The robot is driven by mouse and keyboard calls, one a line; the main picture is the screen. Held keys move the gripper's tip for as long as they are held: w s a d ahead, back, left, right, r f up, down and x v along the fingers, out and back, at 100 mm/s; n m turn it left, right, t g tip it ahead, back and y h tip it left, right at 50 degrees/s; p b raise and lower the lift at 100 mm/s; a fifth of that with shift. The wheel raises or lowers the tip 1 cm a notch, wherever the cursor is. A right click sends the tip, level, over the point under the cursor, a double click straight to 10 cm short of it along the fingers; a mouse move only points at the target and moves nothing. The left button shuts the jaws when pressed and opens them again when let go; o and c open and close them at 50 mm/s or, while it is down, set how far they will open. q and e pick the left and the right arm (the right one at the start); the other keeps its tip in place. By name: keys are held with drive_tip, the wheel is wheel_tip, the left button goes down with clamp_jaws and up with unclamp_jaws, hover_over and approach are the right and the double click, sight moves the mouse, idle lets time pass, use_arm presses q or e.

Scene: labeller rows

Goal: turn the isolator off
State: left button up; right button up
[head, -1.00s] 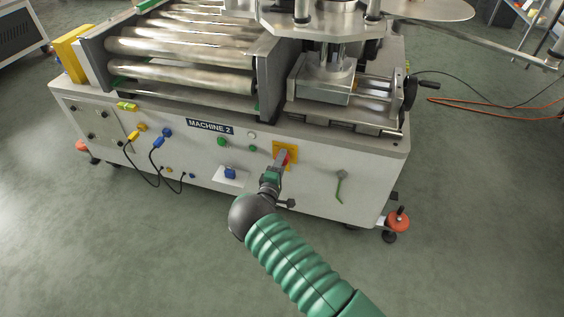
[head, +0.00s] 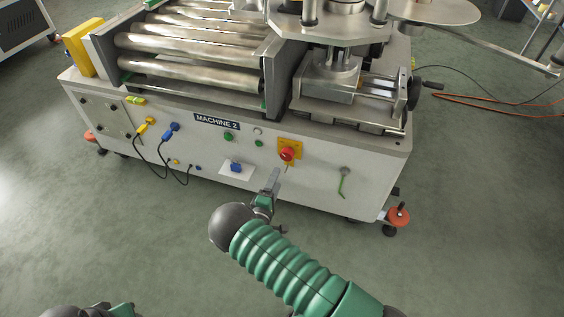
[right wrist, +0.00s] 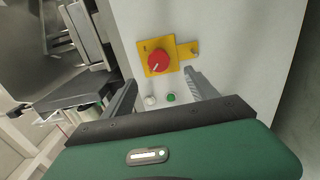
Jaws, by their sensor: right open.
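The isolator is a round red knob (head: 287,154) on a yellow plate (head: 297,144) on the front panel of Machine 2. In the right wrist view the knob (right wrist: 158,60) has a small white mark toward its lower left, and its yellow plate (right wrist: 188,50) has a side tab with a metal fitting. My right gripper (head: 275,173) is open and empty, below and in front of the knob, apart from it. In the right wrist view its fingers (right wrist: 160,82) stand either side, short of the knob. Part of my left arm's end shows at the bottom left; its fingers are not clear.
The panel carries a green button (head: 228,137), a blue socket (head: 236,167), blue and yellow plugs with black cables, and a green-handled lever (head: 342,183). Rollers (head: 190,50) and a hand crank (head: 428,85) are above. Floor in front is clear.

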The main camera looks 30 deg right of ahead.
drive_tip(key=p+v, duration=0.1)
drive_tip(key=v, duration=0.4)
drive_tip(key=shift+a+f, duration=0.1)
